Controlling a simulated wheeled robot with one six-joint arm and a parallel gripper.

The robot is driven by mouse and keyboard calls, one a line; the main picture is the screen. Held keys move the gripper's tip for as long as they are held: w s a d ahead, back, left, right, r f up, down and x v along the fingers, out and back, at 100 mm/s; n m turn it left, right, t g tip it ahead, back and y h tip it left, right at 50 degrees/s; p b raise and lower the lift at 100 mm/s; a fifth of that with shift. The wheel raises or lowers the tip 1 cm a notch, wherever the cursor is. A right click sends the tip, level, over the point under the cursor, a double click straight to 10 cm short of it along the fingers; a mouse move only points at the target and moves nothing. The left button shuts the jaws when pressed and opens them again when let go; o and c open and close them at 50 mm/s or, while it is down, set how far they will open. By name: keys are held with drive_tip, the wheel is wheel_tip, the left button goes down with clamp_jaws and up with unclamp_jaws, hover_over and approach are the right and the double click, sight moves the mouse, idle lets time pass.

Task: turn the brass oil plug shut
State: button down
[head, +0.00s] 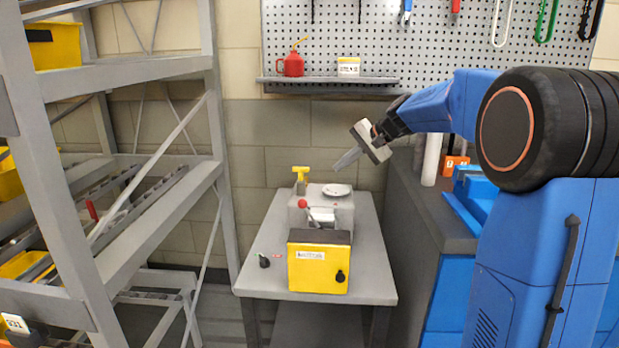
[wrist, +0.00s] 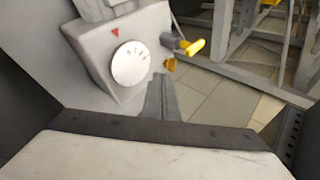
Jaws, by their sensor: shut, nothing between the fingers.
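My gripper (head: 340,164) is shut and empty in the head view, in the air above the grey machine (head: 326,201). In the wrist view its closed fingers (wrist: 161,80) point toward the machine's edge. A small brass-coloured piece (wrist: 170,64), which looks like the oil plug, shows just beyond the fingertips on the machine's side. I cannot tell its turn angle or whether the fingers touch it. I cannot make it out clearly in the head view. A yellow T-handle (head: 300,173) stands at the machine's back left; a yellow handle also shows in the wrist view (wrist: 195,47).
A white dial (wrist: 131,64) with a red triangle mark is on the machine. A red-knobbed lever (head: 303,203) and a yellow box (head: 319,267) are at the front. A grey rack (head: 135,75) stands left, a dark counter (head: 440,215) right. The table's right side is clear.

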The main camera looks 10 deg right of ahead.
sight(305, 178)
drive_tip(key=shift+d, duration=0.1)
idle(0.3)
drive_tip(key=x, duration=1)
drive_tip(key=shift+w+a, duration=0.2)
drive_tip(key=shift+a, duration=0.05)
drive_tip(key=shift+w+a, duration=1.25)
drive_tip(key=shift+s+a+m+t+h, duration=0.2)
drive_tip(key=shift+a+m+t+h, duration=0.2)
drive_tip(key=shift+m, duration=0.5)
drive_tip(key=shift+a+r, duration=0.1)
drive_tip(key=shift+a, duration=1)
